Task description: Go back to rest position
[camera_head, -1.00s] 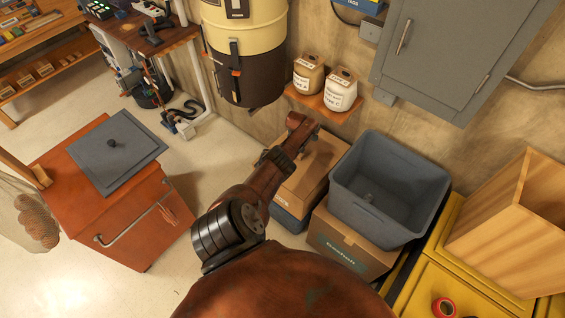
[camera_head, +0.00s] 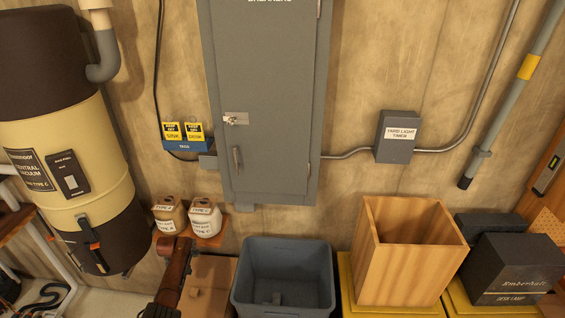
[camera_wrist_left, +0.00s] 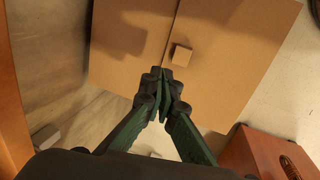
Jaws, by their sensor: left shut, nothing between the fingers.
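My left arm (camera_head: 176,275) comes up from the bottom edge in the head view, in front of a cardboard box. Its gripper fingers cannot be made out there. In the left wrist view my left gripper (camera_wrist_left: 164,82) is shut with nothing between its fingertips. The fingers show over the top of a cardboard box (camera_wrist_left: 225,60); how far above it they are I cannot tell. My right gripper is in neither view.
A grey bin (camera_head: 289,248) stands right of the cardboard box (camera_head: 212,285). A wooden box (camera_head: 395,265) and dark cartons (camera_head: 512,268) stand further right. Two labelled jars (camera_head: 205,218) sit on a small wall shelf behind my arm. A vacuum canister (camera_head: 70,150) is at left.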

